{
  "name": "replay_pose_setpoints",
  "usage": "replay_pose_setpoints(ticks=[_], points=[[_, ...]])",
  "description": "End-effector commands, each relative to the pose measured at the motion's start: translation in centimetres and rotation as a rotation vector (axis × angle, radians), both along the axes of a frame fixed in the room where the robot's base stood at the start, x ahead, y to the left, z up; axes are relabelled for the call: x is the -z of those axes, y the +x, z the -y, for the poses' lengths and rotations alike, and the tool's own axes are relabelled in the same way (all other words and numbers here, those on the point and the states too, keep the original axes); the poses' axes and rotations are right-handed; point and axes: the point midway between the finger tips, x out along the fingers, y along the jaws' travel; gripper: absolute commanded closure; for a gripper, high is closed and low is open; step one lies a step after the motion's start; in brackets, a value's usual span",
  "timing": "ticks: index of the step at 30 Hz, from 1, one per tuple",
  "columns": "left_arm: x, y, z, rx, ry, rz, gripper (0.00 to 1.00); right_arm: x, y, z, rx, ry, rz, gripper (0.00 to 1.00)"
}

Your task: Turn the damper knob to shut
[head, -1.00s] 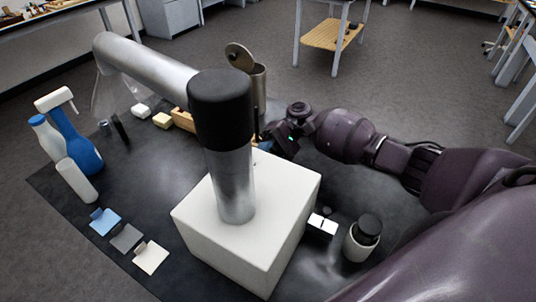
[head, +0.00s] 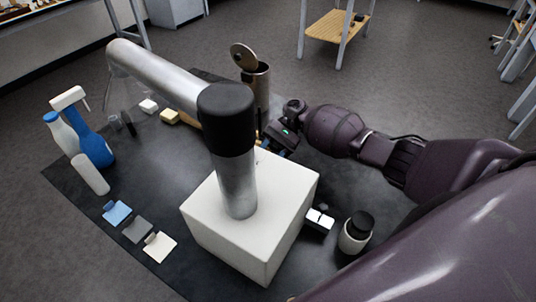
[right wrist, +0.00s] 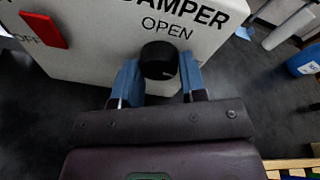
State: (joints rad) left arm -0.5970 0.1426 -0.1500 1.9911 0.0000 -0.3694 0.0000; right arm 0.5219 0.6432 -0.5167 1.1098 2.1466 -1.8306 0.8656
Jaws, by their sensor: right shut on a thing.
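The black damper knob (right wrist: 159,60) is on the side of the white box (right wrist: 85,50), just below the printed words DAMPER and OPEN in the right wrist view. The blue fingers of my right gripper (right wrist: 159,75) are shut on it, one on each side. I cannot make out clearly which way the knob points. In the head view my right gripper (head: 276,138) is at the far right side of the white box (head: 220,225), and the knob is hidden there. My left gripper is not in view.
A silver duct arm with a black elbow (head: 226,118) rises from the box. A red switch (right wrist: 44,30) marked OFF is on the same face. A lidded metal can (head: 257,90) stands behind my gripper. Bottles (head: 95,147) stand left; a jar (head: 356,232) stands right.

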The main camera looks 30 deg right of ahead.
Motion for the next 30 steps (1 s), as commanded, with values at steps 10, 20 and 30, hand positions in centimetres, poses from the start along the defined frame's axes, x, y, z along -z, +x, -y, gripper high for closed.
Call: replay_pose_setpoints(ticks=[10,20,30], points=[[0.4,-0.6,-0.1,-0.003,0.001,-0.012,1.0,0.1,-0.1,0.0,-0.001,-0.003,-0.003,0.57],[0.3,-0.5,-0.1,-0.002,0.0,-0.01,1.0,0.1,0.0,0.0,0.0,-0.002,-0.001,0.36],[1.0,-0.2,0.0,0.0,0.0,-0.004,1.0,-0.2,1.3,2.2,0.003,-0.004,-0.001,0.36]])
